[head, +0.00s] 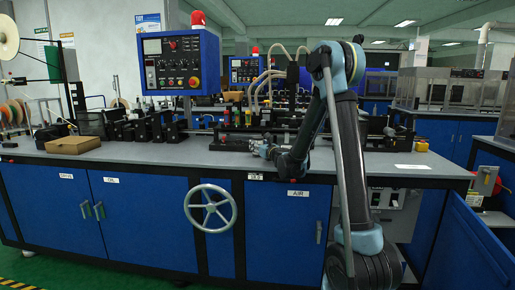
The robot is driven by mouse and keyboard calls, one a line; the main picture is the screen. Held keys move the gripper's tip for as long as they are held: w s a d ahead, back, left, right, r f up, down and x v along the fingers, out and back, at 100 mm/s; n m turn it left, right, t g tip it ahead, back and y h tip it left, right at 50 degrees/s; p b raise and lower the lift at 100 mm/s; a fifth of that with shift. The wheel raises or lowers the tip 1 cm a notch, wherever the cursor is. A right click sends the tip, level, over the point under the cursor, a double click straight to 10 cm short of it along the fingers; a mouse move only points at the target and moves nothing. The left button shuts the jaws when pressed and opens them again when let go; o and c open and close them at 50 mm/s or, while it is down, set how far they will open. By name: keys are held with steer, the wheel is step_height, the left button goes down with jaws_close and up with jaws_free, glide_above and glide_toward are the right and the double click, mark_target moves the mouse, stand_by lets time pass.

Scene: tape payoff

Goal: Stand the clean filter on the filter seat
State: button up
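My arm rises from the lower right, bends at the top and comes down to the grey worktop. My gripper (264,150) is low over the middle of the worktop, left of the arm's dark wrist. It is small and dark against the machine parts, so I cannot see whether its fingers are open or hold anything. I cannot pick out the clean filter or the filter seat. Small red, yellow and green parts (237,117) stand on the machine just behind the gripper.
The worktop (150,153) is bare along much of its front. A brown cardboard box (73,145) lies at the left. A blue control panel (178,62) stands behind. A handwheel (210,208) juts from the cabinet front. An opened blue panel (455,245) is at the lower right.

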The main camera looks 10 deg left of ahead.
steer(key=o, duration=1.2)
